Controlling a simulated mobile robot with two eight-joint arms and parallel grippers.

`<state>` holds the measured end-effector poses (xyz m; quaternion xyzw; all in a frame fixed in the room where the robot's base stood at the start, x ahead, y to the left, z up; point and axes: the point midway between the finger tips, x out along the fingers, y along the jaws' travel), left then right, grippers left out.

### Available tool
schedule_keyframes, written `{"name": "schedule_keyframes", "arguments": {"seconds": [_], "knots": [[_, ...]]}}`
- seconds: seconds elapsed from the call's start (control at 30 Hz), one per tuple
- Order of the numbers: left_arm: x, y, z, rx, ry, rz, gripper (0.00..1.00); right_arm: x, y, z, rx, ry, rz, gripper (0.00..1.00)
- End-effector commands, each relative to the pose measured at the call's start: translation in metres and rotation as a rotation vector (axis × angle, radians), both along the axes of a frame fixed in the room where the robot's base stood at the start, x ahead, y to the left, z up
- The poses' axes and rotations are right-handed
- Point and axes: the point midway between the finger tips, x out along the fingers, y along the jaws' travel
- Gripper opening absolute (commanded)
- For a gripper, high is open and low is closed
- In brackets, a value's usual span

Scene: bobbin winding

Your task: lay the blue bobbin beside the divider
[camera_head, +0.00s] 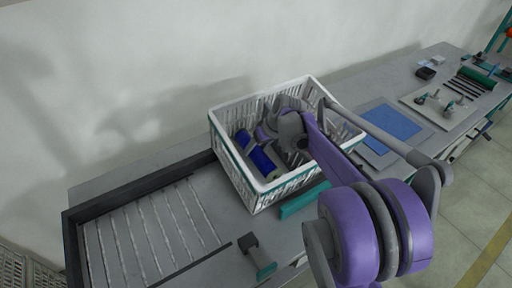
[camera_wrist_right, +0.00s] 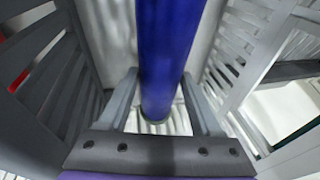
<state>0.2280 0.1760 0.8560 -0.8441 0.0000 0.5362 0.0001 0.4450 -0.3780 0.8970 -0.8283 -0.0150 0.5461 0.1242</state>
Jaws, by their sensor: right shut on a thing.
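The blue bobbin (camera_head: 262,160) lies low inside the white slatted crate (camera_head: 242,185) in the head view, partly covered by my gripper. In the right wrist view the blue bobbin (camera_wrist_right: 168,50) stands out as a long blue cylinder between the two grey fingers. My right gripper (camera_wrist_right: 160,100) is shut on it. In the head view my right arm reaches over the crate's right side, and its wrist hides part of the crate's inside. I cannot tell for sure which part is the divider. My left gripper is not in view.
A dark-framed tray with slanted ribs (camera_head: 150,235) lies left of the crate. A green bar (camera_head: 305,199) and a small green-and-grey stand (camera_head: 258,258) are in front of it. A blue mat (camera_head: 391,122) and a fixture board (camera_head: 438,107) lie to the right.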

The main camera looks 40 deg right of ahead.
Motion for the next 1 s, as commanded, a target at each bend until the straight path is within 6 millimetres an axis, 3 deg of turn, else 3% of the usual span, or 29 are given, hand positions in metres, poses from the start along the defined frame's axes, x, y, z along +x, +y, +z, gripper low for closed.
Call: {"name": "schedule_keyframes", "arguments": {"seconds": [0.1, 0.13, 0.27, 0.67, 1.0], "knots": [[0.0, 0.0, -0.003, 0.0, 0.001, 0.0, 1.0, 0.0, 0.0, -0.004, 0.0, 0.0, 0.0, 0.0], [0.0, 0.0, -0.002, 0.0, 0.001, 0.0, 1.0, 0.0, 0.0, -0.004, 0.0, 0.0, 0.0, 0.69], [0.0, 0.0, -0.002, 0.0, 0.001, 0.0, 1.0, 0.0, 0.0, -0.003, 0.0, 0.0, 0.0, 0.92], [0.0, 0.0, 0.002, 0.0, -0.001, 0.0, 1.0, 0.0, 0.0, 0.004, 0.0, 0.0, 0.0, 0.95], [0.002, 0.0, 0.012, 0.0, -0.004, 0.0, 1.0, -0.025, -0.011, 0.064, -0.001, 0.0, -0.004, 0.95]]}}
